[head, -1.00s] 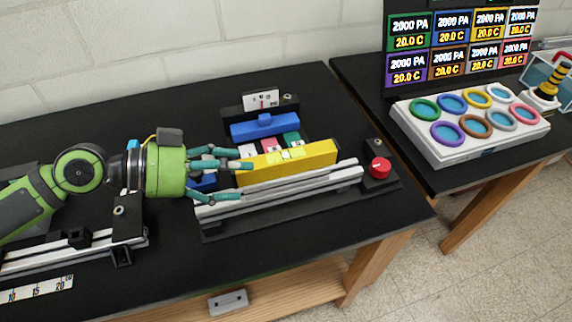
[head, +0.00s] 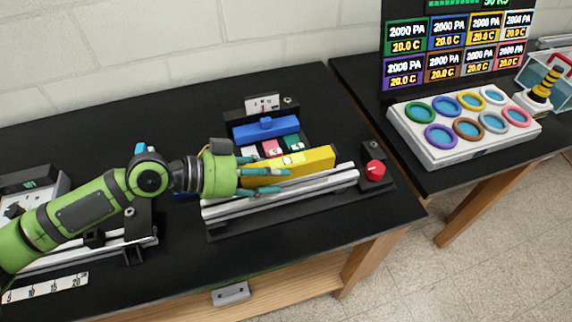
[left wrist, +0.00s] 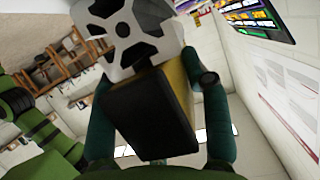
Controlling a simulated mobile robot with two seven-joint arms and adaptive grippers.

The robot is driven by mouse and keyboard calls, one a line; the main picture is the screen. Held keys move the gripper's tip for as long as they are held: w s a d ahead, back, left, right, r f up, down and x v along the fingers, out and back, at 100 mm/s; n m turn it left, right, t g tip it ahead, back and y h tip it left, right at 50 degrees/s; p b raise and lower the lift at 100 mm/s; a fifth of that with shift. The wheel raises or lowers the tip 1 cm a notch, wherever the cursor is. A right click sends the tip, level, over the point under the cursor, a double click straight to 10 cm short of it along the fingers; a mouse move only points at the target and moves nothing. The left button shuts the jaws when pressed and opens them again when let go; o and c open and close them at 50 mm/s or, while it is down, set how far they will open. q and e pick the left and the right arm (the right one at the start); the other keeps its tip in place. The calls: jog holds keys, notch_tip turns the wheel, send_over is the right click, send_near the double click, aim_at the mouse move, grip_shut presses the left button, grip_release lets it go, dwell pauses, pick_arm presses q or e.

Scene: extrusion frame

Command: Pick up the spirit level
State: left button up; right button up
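The yellow spirit level (head: 312,161) lies along the pale extrusion rails (head: 290,195) on the black table in the head view. My left gripper (head: 266,173) is at its left end, with teal fingers on its far and near sides. In the left wrist view the level's black end cap (left wrist: 150,112) fills the space between the fingers (left wrist: 152,62). The fingers look spread, with a narrow gap at the right one; contact at the left one is unclear. The level still appears to rest on the fixture. My right gripper is not in view.
A blue block (head: 265,129) and small coloured pieces (head: 271,149) sit just behind the level. A red knob (head: 375,168) stands at the rails' right end. A white panel with coloured rings (head: 465,127) is on the right table. The back left of the black table is clear.

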pick_arm(q)
jog(key=c, duration=0.3)
jog(key=shift+r, duration=0.1)
jog(key=shift+c, duration=0.3)
